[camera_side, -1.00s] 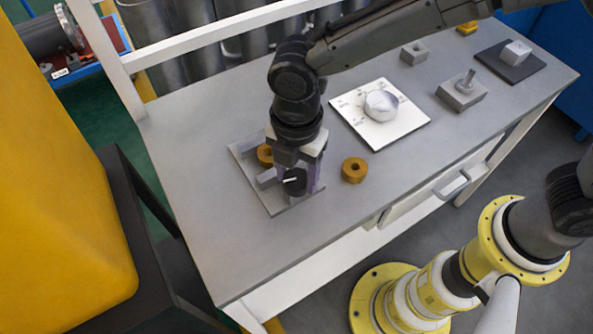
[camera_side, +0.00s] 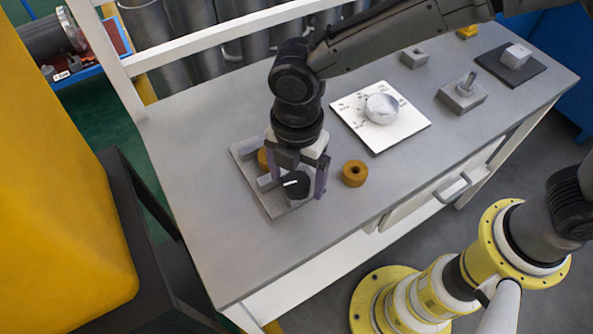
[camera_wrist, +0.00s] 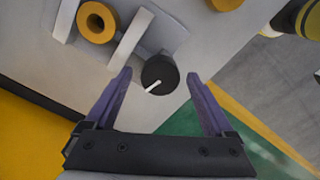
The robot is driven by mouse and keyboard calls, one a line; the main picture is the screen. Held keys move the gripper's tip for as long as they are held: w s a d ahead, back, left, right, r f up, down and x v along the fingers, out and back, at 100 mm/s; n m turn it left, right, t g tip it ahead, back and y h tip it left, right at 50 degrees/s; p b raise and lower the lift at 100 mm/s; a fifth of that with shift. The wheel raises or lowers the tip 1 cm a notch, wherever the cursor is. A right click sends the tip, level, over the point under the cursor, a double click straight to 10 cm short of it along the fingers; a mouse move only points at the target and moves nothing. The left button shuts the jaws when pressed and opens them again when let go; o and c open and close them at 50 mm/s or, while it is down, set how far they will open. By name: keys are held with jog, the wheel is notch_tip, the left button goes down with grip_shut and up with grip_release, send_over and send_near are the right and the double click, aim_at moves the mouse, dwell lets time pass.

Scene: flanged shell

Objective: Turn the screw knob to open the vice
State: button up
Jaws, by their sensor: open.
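The black screw knob (camera_side: 293,184) with a white pointer line faces the front at the end of the grey vice (camera_side: 267,182). In the wrist view the knob (camera_wrist: 160,75) lies just beyond and between the tips of the two purple fingers of my gripper (camera_wrist: 160,76). The fingers are spread wide, with a gap on each side of the knob. In the side view my gripper (camera_side: 305,185) is over the vice and partly hides it. An orange ring (camera_wrist: 97,22) sits between the two pale jaw plates, with a visible gap beside the plate nearer the knob.
Another orange ring (camera_side: 354,173) lies on the table right of the vice. A white plate with a round dial (camera_side: 381,107) stands behind it. Grey blocks (camera_side: 462,93) are at the far right. The table's front left is clear.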

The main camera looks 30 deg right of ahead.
aim_at(297, 181)
notch_tip(297, 181, up, 14)
dwell(0.6)
jog(key=shift+f, duration=0.1)
jog(key=d+r+m+t, duration=0.1)
jog(key=d+r+m, duration=0.15)
jog(key=d, duration=0.45)
jog(key=d+r+m+t+y, duration=0.1)
jog(key=d+r+m, duration=0.1)
jog(key=d+r, duration=0.3)
jog(key=d+r+m+t, duration=0.1)
jog(key=d+r+m, duration=0.1)
jog(key=d, duration=0.6)
jog(key=s+d+f+m+t, duration=0.1)
jog(key=s+d+m+t, duration=0.1)
jog(key=s+d+m, duration=0.6)
jog(key=s+d+f+m+h, duration=0.1)
jog(key=s+d+f+m, duration=0.2)
jog(key=s+f+m, duration=0.2)
jog(key=shift+s+d+f+m+t, duration=0.3)
jog(key=shift+f+m, duration=1.25)
jog(key=shift+m, duration=0.8)
